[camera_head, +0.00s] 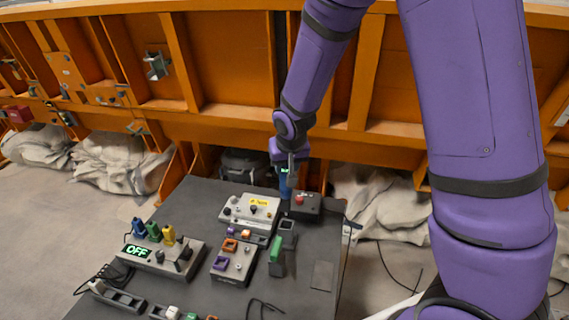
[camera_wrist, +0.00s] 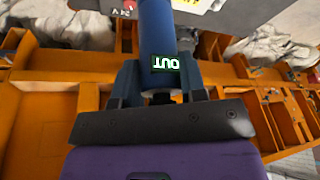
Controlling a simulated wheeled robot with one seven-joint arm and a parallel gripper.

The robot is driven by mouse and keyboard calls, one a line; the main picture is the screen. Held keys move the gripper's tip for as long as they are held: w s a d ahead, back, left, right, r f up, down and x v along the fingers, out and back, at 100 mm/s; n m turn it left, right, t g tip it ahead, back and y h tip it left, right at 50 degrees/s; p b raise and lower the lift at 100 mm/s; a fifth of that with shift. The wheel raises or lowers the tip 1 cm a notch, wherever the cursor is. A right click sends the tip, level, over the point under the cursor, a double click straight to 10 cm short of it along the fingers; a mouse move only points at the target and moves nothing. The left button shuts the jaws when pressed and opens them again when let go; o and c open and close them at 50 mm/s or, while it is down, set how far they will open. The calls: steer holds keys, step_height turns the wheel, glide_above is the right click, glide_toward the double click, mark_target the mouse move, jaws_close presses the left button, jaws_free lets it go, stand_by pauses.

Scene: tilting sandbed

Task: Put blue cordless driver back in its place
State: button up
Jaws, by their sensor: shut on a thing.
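My gripper (camera_head: 286,170) is at the back edge of the dark table (camera_head: 205,203), next to a black box with a red button. In the wrist view my gripper (camera_wrist: 160,90) is shut on a blue cylindrical body, which I take to be the blue cordless driver (camera_wrist: 157,30). A small green display on it reads "OUT", upside down. In the head view the driver (camera_head: 285,188) shows only as a small blue strip below my gripper. Its lower end is hard to make out. Which spot is its place I cannot tell.
The black box (camera_head: 306,206) and a grey panel with a yellow label (camera_head: 248,212) stand close to my gripper. A green upright item (camera_head: 276,252) is nearer the front. At left is a panel (camera_head: 160,257) reading "OFF", with coloured plugs. An orange wall (camera_head: 235,70) rises behind.

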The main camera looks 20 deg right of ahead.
glide_above(286, 197)
steer(key=w, duration=0.2)
steer(key=shift+s+d+f, duration=0.15)
steer(key=shift+d+f, duration=0.05)
steer(key=shift+f, duration=0.9)
steer(key=shift+s+d+f, duration=0.1)
steer(key=shift+d+f, duration=0.05)
steer(key=shift+f, duration=4.75)
steer(key=o, duration=1.5)
steer(key=shift+o, duration=0.2)
steer(key=shift+r, duration=0.1)
steer(key=shift+r, duration=3.95)
